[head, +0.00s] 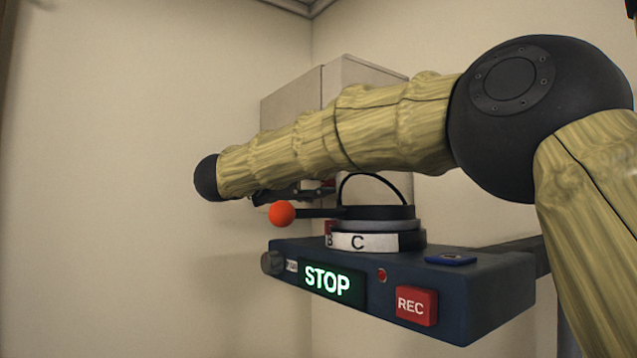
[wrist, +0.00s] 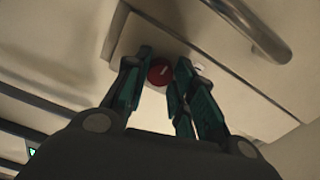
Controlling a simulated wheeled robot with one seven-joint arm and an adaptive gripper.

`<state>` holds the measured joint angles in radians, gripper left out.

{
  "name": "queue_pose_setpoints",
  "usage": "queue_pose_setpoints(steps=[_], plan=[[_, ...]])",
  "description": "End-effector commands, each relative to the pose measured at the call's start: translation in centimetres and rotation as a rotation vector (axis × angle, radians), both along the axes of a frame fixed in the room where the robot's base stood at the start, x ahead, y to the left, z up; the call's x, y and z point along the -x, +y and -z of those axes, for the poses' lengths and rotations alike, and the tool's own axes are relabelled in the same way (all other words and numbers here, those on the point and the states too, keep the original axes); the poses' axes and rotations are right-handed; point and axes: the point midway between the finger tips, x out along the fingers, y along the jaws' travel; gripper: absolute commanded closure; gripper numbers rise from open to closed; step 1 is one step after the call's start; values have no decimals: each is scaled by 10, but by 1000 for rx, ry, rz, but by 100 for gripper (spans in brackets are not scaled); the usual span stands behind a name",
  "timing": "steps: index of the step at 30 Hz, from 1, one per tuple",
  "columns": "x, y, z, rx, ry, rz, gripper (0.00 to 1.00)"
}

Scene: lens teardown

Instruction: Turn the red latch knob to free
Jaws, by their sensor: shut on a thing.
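The red latch knob (wrist: 158,74) is on the pale cabinet face in the wrist view, with a light pointer mark on it. My gripper (wrist: 164,60) is shut on the knob, one dark green finger on each side of it. A small white mark (wrist: 198,67) shows on the face just right of the knob. In the head view my gripper (head: 292,193) is seen side-on below my forearm, and a bit of red, likely the knob (head: 328,185), shows at its tips. Most of it is hidden there. I cannot tell how far it is turned.
The pale cabinet (head: 365,80) stands behind my forearm. Close below my gripper are an orange ball on a lever (head: 282,213), a black hoop (head: 376,176) and a lettered dial (head: 375,242). They top a blue box (head: 455,300) with a lit STOP sign (head: 328,283) and red REC button (head: 416,306).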

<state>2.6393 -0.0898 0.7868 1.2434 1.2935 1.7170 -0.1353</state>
Motion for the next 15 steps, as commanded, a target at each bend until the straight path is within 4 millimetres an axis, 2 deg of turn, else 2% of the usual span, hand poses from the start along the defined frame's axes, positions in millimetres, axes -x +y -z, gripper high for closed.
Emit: queue_pose_setpoints(steps=[15], plan=[[0, 2, 0, 28, 36, -2, 99]])
